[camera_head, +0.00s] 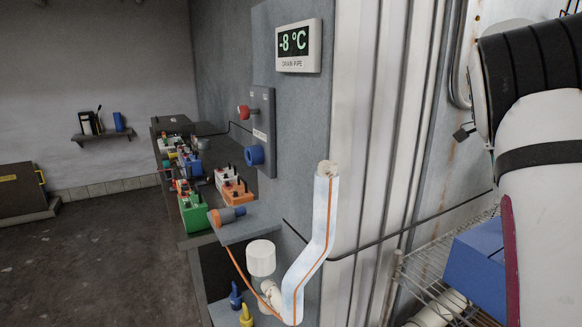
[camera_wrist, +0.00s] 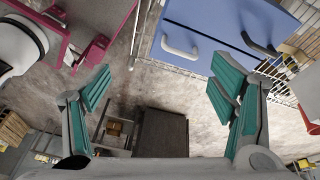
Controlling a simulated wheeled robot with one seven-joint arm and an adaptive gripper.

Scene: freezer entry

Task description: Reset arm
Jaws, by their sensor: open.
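My gripper (camera_wrist: 160,90) shows in the wrist view with its two teal-padded fingers spread wide apart. Nothing is between the fingers, and floor shows through the gap. My white and black arm (camera_head: 545,150) is raised at the right edge of the head view, close to the camera. The gripper itself is outside the head view.
A blue box (camera_head: 475,265) sits on a wire shelf (camera_head: 425,268) beside my arm. A wrapped pipe (camera_head: 318,240) stands left of the door frame, below a -8 °C display (camera_head: 298,46). A bench of coloured devices (camera_head: 190,208) stands farther left. Floor at left is open.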

